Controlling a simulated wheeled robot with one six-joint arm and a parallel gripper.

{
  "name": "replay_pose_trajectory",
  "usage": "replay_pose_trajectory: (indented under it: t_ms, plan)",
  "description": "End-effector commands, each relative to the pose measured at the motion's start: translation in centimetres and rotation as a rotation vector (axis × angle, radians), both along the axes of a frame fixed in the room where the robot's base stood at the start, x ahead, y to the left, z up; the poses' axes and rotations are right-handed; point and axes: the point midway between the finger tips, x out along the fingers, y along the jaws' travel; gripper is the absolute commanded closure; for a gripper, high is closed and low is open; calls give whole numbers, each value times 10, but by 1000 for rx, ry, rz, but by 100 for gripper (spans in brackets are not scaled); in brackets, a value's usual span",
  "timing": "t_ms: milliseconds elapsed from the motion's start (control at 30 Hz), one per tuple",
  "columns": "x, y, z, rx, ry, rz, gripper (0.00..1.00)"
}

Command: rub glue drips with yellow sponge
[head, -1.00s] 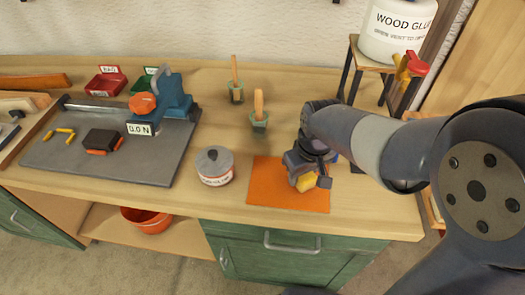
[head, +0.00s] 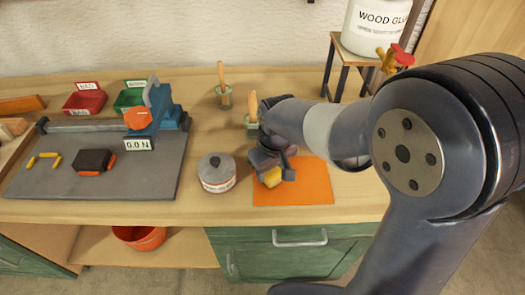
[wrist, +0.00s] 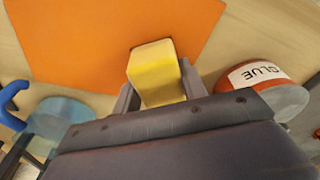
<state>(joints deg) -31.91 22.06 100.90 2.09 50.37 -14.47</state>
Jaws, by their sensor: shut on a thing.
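My gripper (head: 271,181) is shut on the yellow sponge (wrist: 157,73), which sticks out between the two fingers in the wrist view. In the head view the sponge (head: 272,177) is over the left part of the orange mat (head: 312,183). The mat also fills the upper left of the wrist view (wrist: 90,40). I cannot tell whether the sponge touches the mat. No glue drips can be made out; the arm and sponge cover part of the mat.
A grey-lidded glue tin (head: 216,173) stands close left of the mat; it is at the right in the wrist view (wrist: 268,88). Two pots with wooden handles (head: 223,93) (head: 251,120) stand behind. A grey board (head: 100,178) with a blue clamp device (head: 160,115) lies left.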

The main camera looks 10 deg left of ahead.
Motion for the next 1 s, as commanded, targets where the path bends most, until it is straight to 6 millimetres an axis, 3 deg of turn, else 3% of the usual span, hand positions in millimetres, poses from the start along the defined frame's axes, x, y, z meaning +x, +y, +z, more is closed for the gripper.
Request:
replay_pose_trajectory:
  t_ms: [33,67,600,1000]
  plan:
    - [1,0,21,2,-5,-1,81]
    - [1,-1,26,2,-5,-2,81]
    - [5,-4,72,1,-2,-9,81]
    - [6,-5,78,0,-1,-10,81]
